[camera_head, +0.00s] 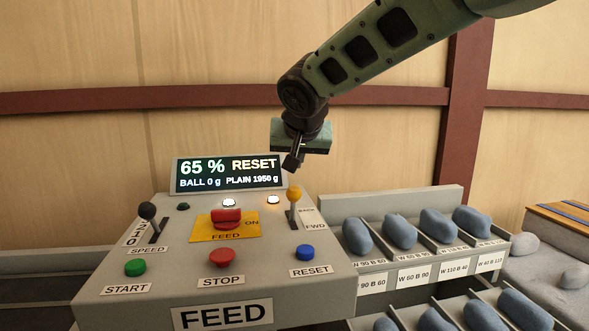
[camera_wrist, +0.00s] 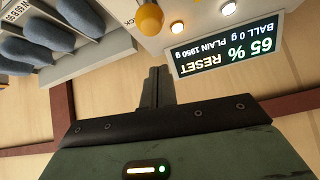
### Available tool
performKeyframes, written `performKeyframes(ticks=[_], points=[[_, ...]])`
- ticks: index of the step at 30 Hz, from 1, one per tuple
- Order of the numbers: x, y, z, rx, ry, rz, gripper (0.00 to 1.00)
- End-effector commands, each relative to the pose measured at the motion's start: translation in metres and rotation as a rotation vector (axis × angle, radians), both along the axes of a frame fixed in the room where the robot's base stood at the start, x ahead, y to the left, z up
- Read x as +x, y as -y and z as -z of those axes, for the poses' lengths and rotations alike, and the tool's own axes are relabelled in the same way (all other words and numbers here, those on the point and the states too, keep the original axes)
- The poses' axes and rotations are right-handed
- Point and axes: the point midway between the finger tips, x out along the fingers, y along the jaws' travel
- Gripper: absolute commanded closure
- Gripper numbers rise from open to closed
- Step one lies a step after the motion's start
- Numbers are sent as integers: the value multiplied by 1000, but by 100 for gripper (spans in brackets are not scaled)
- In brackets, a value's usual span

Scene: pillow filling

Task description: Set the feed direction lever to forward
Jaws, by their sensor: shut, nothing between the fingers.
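The feed direction lever (camera_head: 294,201) stands on the right side of the grey control panel, with a yellow-orange knob on a thin stem. Its plate reads BACK at the far end and FWD at the near end. The stem looks near upright, leaning slightly to the far side; its exact setting is hard to tell. The yellow knob (camera_wrist: 150,18) shows at the top of the wrist view. My gripper (camera_head: 291,163) is shut and empty, just above and behind the knob, apart from it. Its closed fingers (camera_wrist: 158,80) point toward the panel in the wrist view.
The display (camera_head: 229,174) reads 65 %, RESET, BALL 0 g, PLAIN 1950 g. A red feed switch (camera_head: 227,217), a black speed lever (camera_head: 149,213) and START (camera_head: 135,268), STOP (camera_head: 222,258) and RESET (camera_head: 305,252) buttons share the panel. Bins of blue pillows (camera_head: 400,229) stand right.

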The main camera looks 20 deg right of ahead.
Motion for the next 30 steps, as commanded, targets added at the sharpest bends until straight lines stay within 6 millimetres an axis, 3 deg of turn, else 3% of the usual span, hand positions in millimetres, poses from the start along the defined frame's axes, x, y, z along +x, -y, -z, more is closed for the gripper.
performKeyframes(ticks=[6, 12, 30], points=[[-33, -6, -20, 3, 4, -2, 100], [-50, -8, -32, 1, 3, 0, 100], [-54, -9, -34, -2, -3, -2, 100]])
